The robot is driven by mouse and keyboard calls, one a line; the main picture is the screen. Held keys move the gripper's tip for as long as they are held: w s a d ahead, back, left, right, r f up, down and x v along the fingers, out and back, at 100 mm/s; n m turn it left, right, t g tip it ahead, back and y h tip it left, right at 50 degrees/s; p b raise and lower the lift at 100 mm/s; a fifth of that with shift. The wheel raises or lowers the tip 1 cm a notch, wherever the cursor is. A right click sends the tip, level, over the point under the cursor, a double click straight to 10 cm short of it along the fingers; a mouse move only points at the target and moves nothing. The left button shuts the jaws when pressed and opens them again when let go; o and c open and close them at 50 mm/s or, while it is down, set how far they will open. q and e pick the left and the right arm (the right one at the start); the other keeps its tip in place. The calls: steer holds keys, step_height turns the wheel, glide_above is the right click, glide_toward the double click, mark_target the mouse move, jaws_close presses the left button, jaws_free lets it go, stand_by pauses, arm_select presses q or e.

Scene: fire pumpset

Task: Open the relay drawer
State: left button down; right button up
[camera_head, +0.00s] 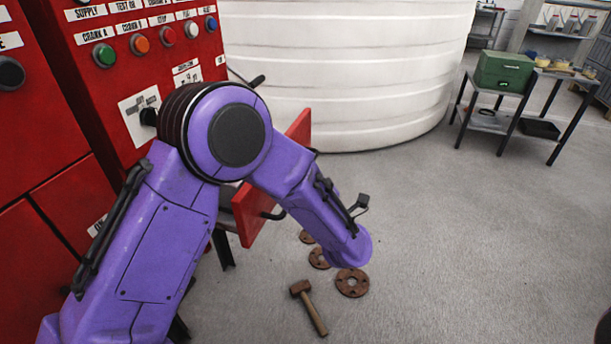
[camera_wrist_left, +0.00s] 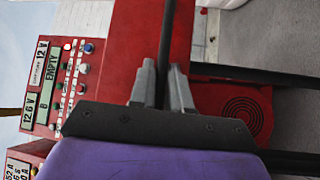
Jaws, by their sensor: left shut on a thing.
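The relay drawer's red front panel (camera_head: 298,128) stands out to the right of the red pumpset cabinet in the head view, partly hidden behind my purple left arm. A black handle (camera_head: 273,215) shows low on the panel. In the left wrist view the red panel (camera_wrist_left: 130,55) lies ahead of my left gripper (camera_wrist_left: 163,92). Its two grey fingers are shut on the black handle bar (camera_wrist_left: 166,40). In the head view this gripper's fingers are hidden. My right gripper is in neither view. How far the drawer is out is hard to tell behind the arm.
The cabinet's button panel (camera_head: 150,40) is beside the arm. A large white tank (camera_head: 350,70) stands behind. Rusty flanges (camera_head: 352,283) and a hammer (camera_head: 310,306) lie on the floor. A green toolbox (camera_head: 503,71) sits on a stand at back right. The floor at right is clear.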

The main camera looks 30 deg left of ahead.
arm_select(q)
steer(key=shift+f, duration=0.1)
steer(key=c, duration=1.2)
jaws_free()
steer(key=v, duration=1)
steer(key=shift+s+d+b, duration=0.15)
steer(key=shift+d+b, duration=0.05)
steer(key=shift+b, duration=0.1)
